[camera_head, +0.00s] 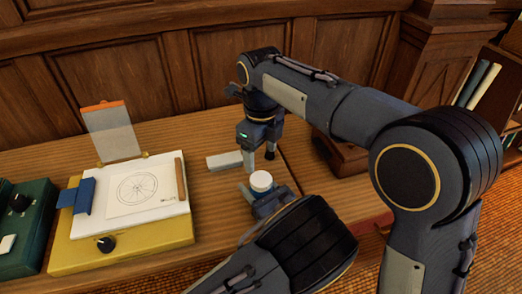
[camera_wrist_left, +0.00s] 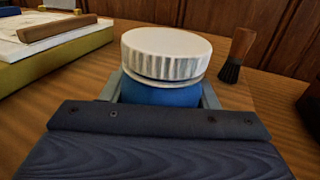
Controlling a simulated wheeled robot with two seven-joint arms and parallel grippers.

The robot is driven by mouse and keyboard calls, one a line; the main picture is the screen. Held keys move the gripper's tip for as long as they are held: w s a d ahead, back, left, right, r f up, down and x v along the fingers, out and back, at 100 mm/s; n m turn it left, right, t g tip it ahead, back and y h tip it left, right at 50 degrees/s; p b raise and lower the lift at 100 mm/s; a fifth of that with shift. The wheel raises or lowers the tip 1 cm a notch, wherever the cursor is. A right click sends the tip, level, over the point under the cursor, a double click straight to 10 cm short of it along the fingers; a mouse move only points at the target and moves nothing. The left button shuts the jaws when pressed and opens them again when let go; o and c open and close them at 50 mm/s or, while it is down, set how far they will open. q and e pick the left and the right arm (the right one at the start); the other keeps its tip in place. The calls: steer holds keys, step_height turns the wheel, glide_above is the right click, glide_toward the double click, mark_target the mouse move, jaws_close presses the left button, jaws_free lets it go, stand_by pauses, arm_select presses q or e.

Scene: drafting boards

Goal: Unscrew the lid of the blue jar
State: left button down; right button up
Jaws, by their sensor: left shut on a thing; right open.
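The blue jar (camera_wrist_left: 160,95) stands upright on the wooden table, and its body is blue in the left wrist view. A white ribbed lid (camera_wrist_left: 165,55) sits level on top of it; the lid also shows in the head view (camera_head: 261,181). My left gripper (camera_wrist_left: 160,98) is shut on the jar body below the lid, one finger on each side. My right gripper (camera_head: 259,157) points down, open and empty, just behind and above the lid in the head view, apart from it. Most of the jar's body is hidden in the head view.
A yellow drafting board (camera_head: 75,256) with a wheel drawing lies to the left, with a green box (camera_head: 38,222) beyond it. A pale grey block (camera_head: 222,161) lies left of my right gripper. A brush (camera_wrist_left: 237,55) stands behind the jar at right in the left wrist view.

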mark_target(261, 178)
steer(key=shift+m, duration=1.1)
steer(key=shift+f, duration=4)
